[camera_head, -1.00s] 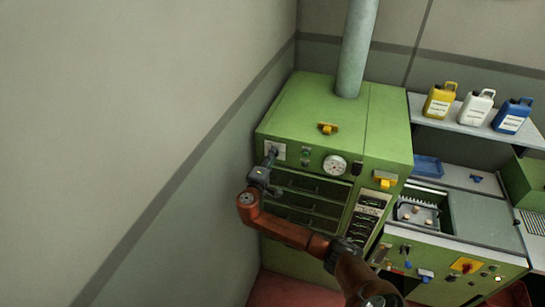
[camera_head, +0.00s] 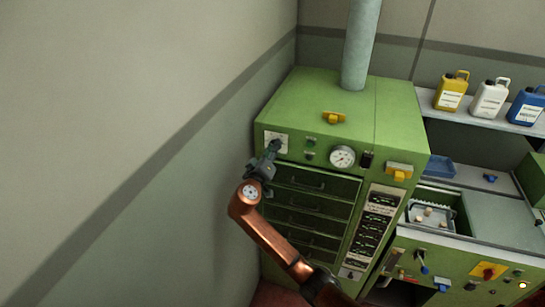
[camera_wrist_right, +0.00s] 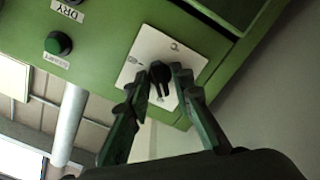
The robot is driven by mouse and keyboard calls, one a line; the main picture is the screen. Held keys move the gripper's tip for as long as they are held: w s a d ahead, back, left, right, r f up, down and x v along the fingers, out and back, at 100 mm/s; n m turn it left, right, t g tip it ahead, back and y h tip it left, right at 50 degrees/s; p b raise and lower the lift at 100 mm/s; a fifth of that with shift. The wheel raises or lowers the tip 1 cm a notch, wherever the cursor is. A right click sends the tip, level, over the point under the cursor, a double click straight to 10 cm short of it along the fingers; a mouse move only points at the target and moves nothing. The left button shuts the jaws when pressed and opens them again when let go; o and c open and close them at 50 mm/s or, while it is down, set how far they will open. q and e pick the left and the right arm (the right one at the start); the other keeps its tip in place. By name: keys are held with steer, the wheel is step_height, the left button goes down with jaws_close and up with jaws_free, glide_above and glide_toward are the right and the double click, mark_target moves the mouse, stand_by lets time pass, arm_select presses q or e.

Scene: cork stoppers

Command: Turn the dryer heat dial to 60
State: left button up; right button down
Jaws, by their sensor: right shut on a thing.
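The green dryer (camera_head: 315,105) stands against the left wall in the head view. The heat dial's pale square plate (camera_head: 275,138) is at the upper left of its front. The plate also shows in the right wrist view (camera_wrist_right: 150,48), with the black dial (camera_wrist_right: 159,74) on it between the fingertips. My right gripper (camera_head: 273,148) reaches the dial from below, and in the wrist view its two fingers (camera_wrist_right: 162,78) are closed on the dial's sides. The scale marks are too small to read. My left gripper is not in view.
A gauge (camera_head: 342,157) and a green button (camera_wrist_right: 58,43) sit beside the dial plate. Dark drawers (camera_head: 310,205) lie below it. The wall (camera_head: 150,150) is close on the left. Jugs (camera_head: 490,98) stand on a shelf at the right.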

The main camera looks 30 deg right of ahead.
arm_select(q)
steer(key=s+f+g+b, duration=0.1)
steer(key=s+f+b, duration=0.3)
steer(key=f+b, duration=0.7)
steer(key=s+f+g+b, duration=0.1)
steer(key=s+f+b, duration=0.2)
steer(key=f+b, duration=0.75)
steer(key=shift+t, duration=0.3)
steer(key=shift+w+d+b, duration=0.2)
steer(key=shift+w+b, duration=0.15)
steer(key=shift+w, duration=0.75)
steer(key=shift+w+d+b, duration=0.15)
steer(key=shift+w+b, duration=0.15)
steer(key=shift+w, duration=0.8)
arm_select(e)
steer(key=shift+w+f+m, duration=0.1)
steer(key=shift+f+m, duration=0.05)
steer(key=shift+m, duration=13.25)
steer(key=c, duration=2)
jaws_free()
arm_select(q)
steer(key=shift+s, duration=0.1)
arm_select(e)
steer(key=shift+a, duration=0.15)
steer(key=v, duration=1.2)
